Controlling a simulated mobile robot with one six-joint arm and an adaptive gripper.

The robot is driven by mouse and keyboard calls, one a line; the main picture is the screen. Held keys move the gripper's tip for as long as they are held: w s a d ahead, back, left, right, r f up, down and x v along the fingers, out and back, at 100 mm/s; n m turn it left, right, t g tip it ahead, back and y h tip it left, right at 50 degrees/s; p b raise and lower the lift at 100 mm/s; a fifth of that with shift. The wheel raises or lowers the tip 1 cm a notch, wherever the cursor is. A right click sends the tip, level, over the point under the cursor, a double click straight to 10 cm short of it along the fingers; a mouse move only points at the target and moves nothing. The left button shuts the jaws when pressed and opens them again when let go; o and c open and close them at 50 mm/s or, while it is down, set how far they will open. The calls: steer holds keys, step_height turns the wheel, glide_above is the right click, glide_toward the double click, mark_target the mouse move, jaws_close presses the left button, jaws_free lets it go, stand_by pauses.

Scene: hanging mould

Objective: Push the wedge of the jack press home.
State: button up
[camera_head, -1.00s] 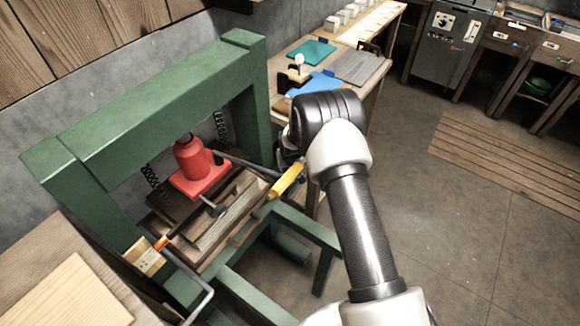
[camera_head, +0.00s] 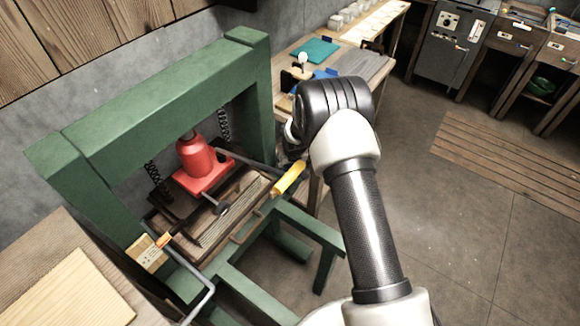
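The green press frame (camera_head: 165,95) stands at the left. A red jack (camera_head: 196,158) sits inside it on a dark plate above stacked boards (camera_head: 228,212). A yellow bar-shaped piece (camera_head: 288,179) sticks out at the right front end of the boards; it looks like the wedge, but I cannot be sure. My gripper (camera_head: 287,153) is beside the press's right post, just above and behind the yellow piece. My dark wrist hides most of it, so its fingers and any contact are unclear.
A pale block with an orange piece (camera_head: 163,241) is at the press's left front, near a bent grey rod (camera_head: 206,295). A bench with teal (camera_head: 314,50) and blue sheets stands behind my arm. The floor to the right is open, with a slatted wooden mat (camera_head: 510,158).

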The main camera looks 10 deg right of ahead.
steer(key=v, duration=0.9)
steer(key=shift+s, duration=0.15)
steer(key=shift+r, duration=0.1)
